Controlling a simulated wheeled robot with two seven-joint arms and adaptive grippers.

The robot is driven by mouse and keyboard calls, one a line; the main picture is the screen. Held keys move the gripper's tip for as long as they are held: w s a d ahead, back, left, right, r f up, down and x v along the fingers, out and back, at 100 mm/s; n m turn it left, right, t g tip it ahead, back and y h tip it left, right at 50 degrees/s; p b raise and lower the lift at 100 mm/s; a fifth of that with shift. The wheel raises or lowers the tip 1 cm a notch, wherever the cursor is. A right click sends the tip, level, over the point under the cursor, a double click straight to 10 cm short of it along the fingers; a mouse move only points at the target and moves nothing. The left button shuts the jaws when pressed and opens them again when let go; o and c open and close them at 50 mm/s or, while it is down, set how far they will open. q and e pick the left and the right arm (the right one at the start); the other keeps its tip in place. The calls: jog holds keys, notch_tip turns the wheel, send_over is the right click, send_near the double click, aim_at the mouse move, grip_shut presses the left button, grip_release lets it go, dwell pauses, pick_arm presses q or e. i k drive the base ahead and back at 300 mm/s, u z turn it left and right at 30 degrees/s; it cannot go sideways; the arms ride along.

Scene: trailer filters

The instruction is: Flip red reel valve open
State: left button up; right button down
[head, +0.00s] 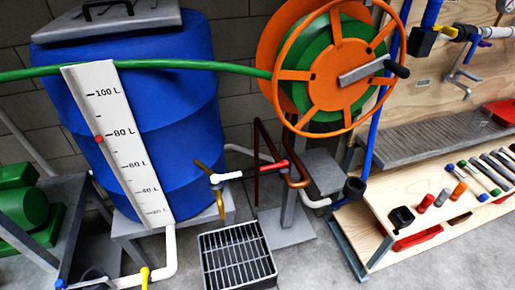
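A red valve handle (277,165) sits on the pipework below the hose reel (335,70), between the white pipe on its left and the copper pipe on its right. It looks short and lies roughly along the pipe; its exact setting is too small to tell. The reel has an orange rim, a green hose wound inside and a grey crank with a black knob. Neither of my grippers is in view.
A blue barrel (180,110) with a level scale (115,140) stands left. A brass tap (218,190) is above a floor grate (238,258). A yellow valve handle (145,277) is at the bottom. A wooden workbench (440,215) with small tools stands right.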

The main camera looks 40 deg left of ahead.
aim_at(284, 163)
jog(key=u, duration=0.55)
jog(key=i, duration=0.65)
jog(key=u, duration=0.65)
